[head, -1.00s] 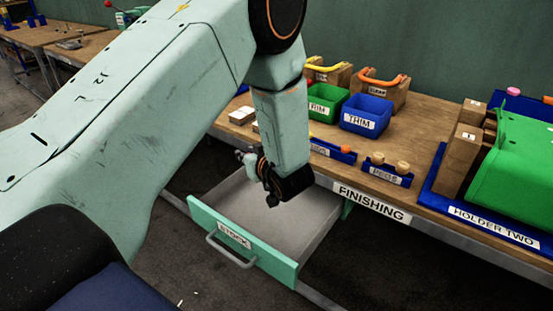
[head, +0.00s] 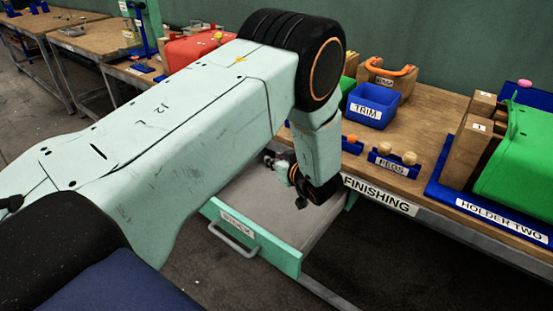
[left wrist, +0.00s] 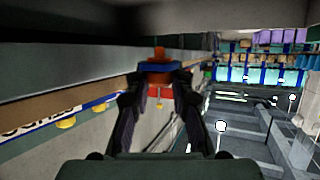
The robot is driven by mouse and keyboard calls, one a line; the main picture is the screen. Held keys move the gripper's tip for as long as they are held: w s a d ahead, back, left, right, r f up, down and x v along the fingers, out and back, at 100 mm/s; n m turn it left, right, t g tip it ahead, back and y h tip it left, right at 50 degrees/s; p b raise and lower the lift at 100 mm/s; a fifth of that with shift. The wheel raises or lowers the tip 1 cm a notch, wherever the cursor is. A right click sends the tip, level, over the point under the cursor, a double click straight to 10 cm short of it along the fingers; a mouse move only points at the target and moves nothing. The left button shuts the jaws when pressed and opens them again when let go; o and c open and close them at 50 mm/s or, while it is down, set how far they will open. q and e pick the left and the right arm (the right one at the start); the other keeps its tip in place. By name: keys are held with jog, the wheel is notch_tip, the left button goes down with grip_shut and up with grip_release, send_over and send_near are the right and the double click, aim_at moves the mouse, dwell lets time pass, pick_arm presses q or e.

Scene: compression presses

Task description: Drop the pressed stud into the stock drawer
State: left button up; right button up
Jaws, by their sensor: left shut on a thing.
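The stock drawer (head: 262,254) is pulled out under the bench, with a mint front, a grey handle and a pale grey inside that looks bare where it shows. My left gripper (head: 271,159) is over the back of the drawer opening, beside the bench edge, its fingers partly hidden by the wrist. My right gripper is not in view.
The finishing bench edge (head: 377,193) runs just behind the drawer. On it stand a blue trim bin (head: 371,104), a peg rack (head: 393,166) and holder two (head: 501,219) with a green shell. A red case (head: 200,48) lies on a bench farther back. Floor is open before the drawer.

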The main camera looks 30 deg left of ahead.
pick_arm(q)
jog(key=shift+d+f+b, duration=0.25)
jog(key=shift+f+b, duration=0.45)
jog(key=shift+f, duration=0.25)
jog(key=shift+w+f, duration=0.1)
jog(key=shift+f, duration=0.3)
jog(key=shift+a, duration=0.15)
jog(key=o, duration=0.6)
jog(key=shift+r, duration=0.15)
jog(key=shift+o, duration=1.3)
jog(key=v, duration=0.7)
jog(key=shift+d, duration=0.25)
jog(key=shift+s+r, duration=0.15)
jog(key=shift+s, duration=0.05)
